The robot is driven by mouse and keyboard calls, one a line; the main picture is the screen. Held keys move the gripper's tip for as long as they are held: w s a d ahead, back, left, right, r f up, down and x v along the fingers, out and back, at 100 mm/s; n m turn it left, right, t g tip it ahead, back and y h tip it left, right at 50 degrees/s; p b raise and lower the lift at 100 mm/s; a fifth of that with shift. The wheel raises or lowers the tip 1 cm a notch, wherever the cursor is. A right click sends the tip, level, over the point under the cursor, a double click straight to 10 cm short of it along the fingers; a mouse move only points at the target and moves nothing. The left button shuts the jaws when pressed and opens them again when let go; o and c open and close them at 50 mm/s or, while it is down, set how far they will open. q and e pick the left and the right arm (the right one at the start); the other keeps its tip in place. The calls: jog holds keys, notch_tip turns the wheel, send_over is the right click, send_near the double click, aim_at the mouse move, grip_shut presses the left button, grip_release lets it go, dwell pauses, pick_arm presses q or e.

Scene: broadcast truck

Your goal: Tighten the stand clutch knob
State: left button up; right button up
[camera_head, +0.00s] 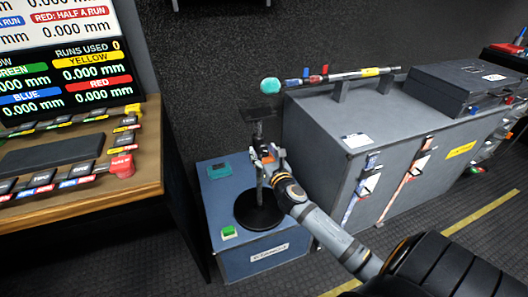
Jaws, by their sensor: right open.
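A stand with a round black base (259,213) and an upright post stands on a low blue-grey box, with a dark flat plate (259,114) at its top. A small orange part (267,157), which looks like the clutch knob, shows on the post at mid height. My right gripper (268,153) is open at the post, close around or beside this orange part. I cannot tell whether the fingers touch it. The gripper and its wrist hide part of the post. My left gripper is not in view.
The low box (265,262) also bears a green block (229,232) and a teal item (218,171). A grey cabinet (325,150) stands close to the right, bearing a rod with a teal end (270,86) and a black case (468,87). A wooden desk (105,200) with a console is at left.

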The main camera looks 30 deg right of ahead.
jog(key=c, duration=1.2)
